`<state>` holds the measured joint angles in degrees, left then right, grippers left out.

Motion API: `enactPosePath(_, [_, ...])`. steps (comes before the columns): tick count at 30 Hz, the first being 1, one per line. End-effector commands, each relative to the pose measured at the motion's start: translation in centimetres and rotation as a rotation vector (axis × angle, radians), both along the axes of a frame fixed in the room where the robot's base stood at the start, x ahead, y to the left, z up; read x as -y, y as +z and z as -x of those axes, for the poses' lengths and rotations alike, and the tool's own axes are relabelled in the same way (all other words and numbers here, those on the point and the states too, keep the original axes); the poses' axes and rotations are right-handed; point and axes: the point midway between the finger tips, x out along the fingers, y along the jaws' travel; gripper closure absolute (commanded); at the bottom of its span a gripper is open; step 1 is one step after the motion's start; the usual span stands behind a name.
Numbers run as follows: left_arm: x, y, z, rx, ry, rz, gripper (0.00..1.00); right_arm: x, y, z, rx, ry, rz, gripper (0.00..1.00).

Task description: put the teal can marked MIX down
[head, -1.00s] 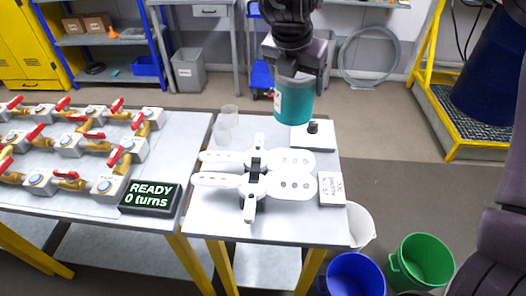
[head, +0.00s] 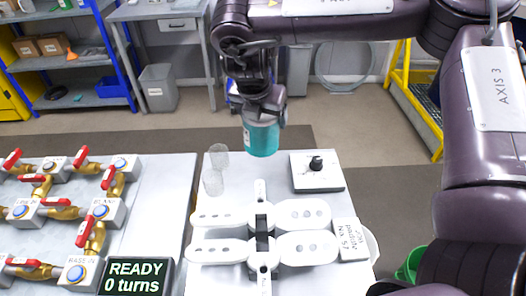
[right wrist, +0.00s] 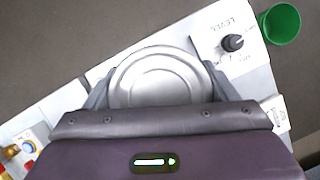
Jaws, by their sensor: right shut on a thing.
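The teal can (head: 262,139) hangs upright from my right gripper (head: 264,112) in the head view, above the back part of the grey table (head: 205,282). The gripper is shut on the can near its top. In the right wrist view the can's round silver lid (right wrist: 157,78) sits between the two fingers (right wrist: 157,88). The can's marking is too small to read. A gap to the table cannot be measured, but the can appears held above it. My left gripper is not in view.
A white agitator with paired paddles (head: 305,246) stands in front of the can. A black-knobbed box (head: 317,178) is right, clear cups (head: 213,181) left. A READY sign (head: 139,277) and red-handled valves (head: 84,227) are farther left. A white labelled block (head: 350,240) is at right.

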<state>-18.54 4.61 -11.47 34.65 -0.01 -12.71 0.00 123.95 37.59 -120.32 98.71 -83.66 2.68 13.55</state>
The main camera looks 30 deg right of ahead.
Motion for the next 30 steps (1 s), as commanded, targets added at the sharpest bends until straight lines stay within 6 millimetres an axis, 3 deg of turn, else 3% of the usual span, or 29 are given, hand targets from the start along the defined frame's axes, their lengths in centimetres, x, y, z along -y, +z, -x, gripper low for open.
enactPosePath(3, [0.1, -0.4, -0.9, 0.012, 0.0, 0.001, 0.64, 0.0, -3.3, 0.1, -0.005, -0.001, -0.003, 0.56])
enactPosePath(10, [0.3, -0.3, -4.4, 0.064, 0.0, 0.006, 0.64, 0.0, -6.2, 0.0, 0.001, -0.001, -0.001, 0.56])
enactPosePath(20, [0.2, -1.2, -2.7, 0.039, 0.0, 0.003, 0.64, 0.0, -10.0, 0.0, 0.0, -0.002, -0.001, 0.56])
enactPosePath(30, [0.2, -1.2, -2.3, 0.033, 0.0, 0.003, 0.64, 0.0, -10.2, -0.1, 0.003, -0.001, 0.0, 0.56])
